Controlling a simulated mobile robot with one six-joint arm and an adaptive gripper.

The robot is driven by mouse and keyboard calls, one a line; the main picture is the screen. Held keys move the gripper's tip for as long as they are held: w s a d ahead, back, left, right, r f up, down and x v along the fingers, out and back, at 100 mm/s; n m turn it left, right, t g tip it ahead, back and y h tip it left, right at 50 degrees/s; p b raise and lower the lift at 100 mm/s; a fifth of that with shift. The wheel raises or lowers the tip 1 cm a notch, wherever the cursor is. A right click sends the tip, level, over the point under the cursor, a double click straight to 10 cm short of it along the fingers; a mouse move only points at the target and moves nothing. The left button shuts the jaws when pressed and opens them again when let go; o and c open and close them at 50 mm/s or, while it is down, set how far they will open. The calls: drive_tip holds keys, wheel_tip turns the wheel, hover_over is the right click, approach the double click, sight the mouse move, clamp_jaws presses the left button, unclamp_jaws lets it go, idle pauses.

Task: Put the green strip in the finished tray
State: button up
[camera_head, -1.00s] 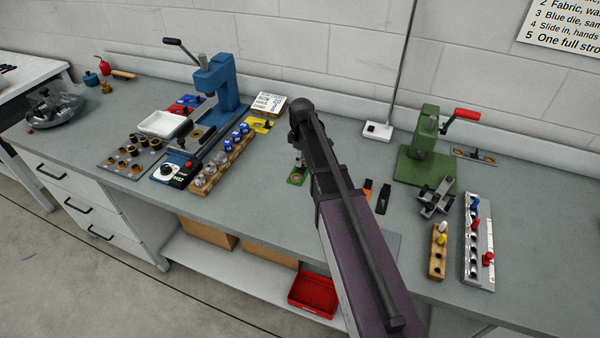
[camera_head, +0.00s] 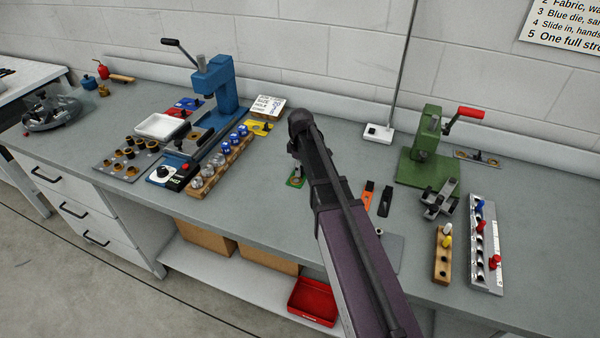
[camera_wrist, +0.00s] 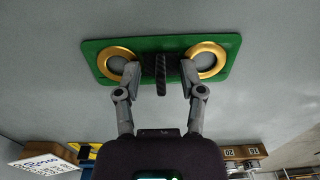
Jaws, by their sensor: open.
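The green strip (camera_wrist: 160,47) lies flat on the grey bench, with a brass ring near each end, in the wrist view. In the head view the green strip (camera_head: 296,182) shows only in part beside my arm. My gripper (camera_wrist: 161,76) is open, its two fingers reaching over the strip's middle between the rings. Dark pads and a dark piece hide that middle part; I cannot tell whether they touch it. A white tray (camera_head: 160,127) stands by the blue press, and a red tray (camera_head: 314,301) sits low under the bench. I cannot read which is the finished tray.
An orange strip (camera_head: 367,194) and a black strip (camera_head: 385,201) lie just right of my arm. The blue press (camera_head: 217,85) and a wooden die rack (camera_head: 221,165) stand left, the green press (camera_head: 430,155) right. Bench left of the strip's front is clear.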

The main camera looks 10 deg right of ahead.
clamp_jaws()
drive_tip(key=shift+r, duration=0.15)
idle(0.4)
wheel_tip(320, 180, up, 3)
drive_tip(key=p, duration=0.3)
drive_tip(key=shift+r, duration=0.15)
drive_tip(key=s+d, duration=0.1)
drive_tip(key=s, duration=0.4)
drive_tip(key=s+d+r+p, duration=0.1)
drive_tip(key=s, duration=0.4)
drive_tip(key=s+d+p, duration=0.1)
drive_tip(key=s, duration=0.4)
drive_tip(key=shift+s+r, duration=0.2)
drive_tip(key=shift+s, duration=0.2)
